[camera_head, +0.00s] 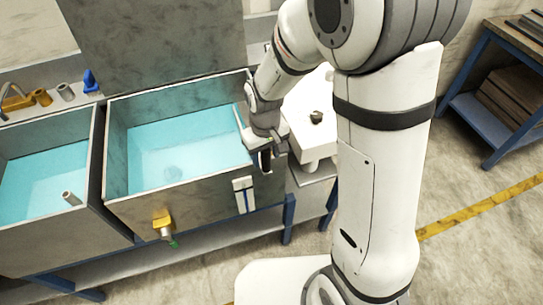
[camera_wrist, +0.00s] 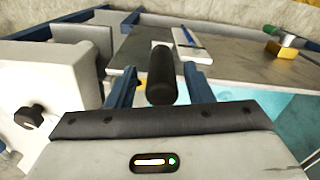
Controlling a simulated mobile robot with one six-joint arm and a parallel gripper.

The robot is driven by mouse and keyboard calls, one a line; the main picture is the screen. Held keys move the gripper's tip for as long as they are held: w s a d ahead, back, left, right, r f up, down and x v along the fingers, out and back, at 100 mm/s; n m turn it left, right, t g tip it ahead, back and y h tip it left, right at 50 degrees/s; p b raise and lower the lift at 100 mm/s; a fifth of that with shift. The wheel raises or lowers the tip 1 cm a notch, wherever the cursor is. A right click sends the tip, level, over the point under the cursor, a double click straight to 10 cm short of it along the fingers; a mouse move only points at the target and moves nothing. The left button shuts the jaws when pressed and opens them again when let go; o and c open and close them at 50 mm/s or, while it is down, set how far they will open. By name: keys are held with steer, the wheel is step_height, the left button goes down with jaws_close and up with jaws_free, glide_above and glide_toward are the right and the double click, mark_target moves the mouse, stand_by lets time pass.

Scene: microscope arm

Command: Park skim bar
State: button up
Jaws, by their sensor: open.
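My gripper (camera_head: 268,143) is at the right end of the larger tank, by its front right corner. In the wrist view its two fingers are apart, one on each side of a black rounded handle (camera_wrist: 161,76). The handle looks to be between the fingers and not clamped. In the head view the dark handle (camera_head: 265,160) shows just below the gripper. A pale bar (camera_head: 240,122) slants along the tank's right side, partly hidden by the arm; I cannot tell if it joins the handle. A white plate with a blue strip (camera_head: 244,193) is on the tank's front wall.
The larger tank (camera_head: 150,205) holds blue water, with a yellow spout (camera_head: 163,222) on its front. A second tank (camera_head: 40,235) stands left. A white device with a dark knob (camera_head: 316,117) stands right of my gripper. A blue-framed bench (camera_head: 500,50) is far right.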

steer(key=shift+f, duration=1.1)
steer(key=shift+c, duration=0.6)
jaws_close()
